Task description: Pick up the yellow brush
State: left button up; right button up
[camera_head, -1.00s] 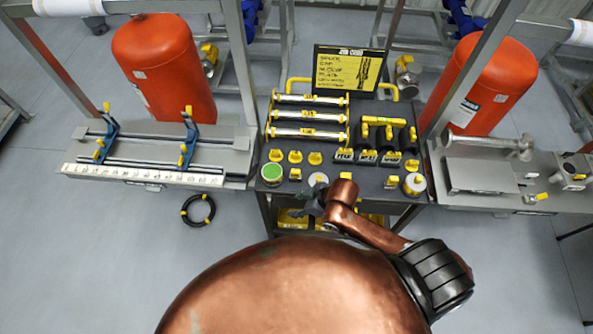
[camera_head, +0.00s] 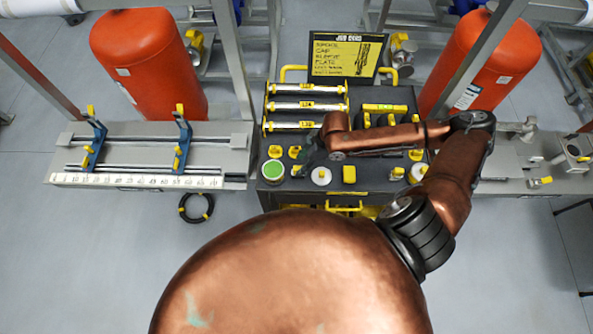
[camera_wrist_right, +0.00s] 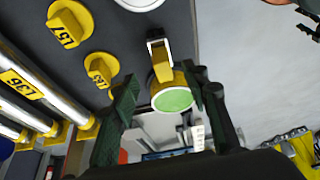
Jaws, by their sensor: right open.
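A small upright yellow piece with a pale top, which looks like the yellow brush (camera_wrist_right: 158,47), stands on the dark bench top (camera_wrist_right: 115,35) between a green-topped tin and a white-topped tin. In the head view this yellow piece (camera_head: 296,171) is small and partly hard to make out beside my gripper. My left gripper is not in view.
The green-topped tin (camera_head: 272,172) and white-topped tin (camera_head: 321,176) stand close on either side. Yellow caps (camera_wrist_right: 102,70) and labelled metal bars (camera_head: 307,105) lie behind. A yellow block (camera_head: 349,174) is farther right.

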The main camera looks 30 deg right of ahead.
jog(key=shift+s+a+f, duration=0.1)
jog(key=shift+a+f, duration=0.05)
jog(key=shift+f, duration=0.35)
jog(key=x, duration=0.3)
jog(key=shift+s+f, duration=0.15)
jog(key=shift+f, duration=0.15)
jog(key=shift+a+f, duration=0.1)
jog(key=shift+f, duration=0.25)
jog(key=c, duration=0.6)
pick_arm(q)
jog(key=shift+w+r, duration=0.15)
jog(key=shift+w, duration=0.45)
pick_arm(e)
grip_shut()
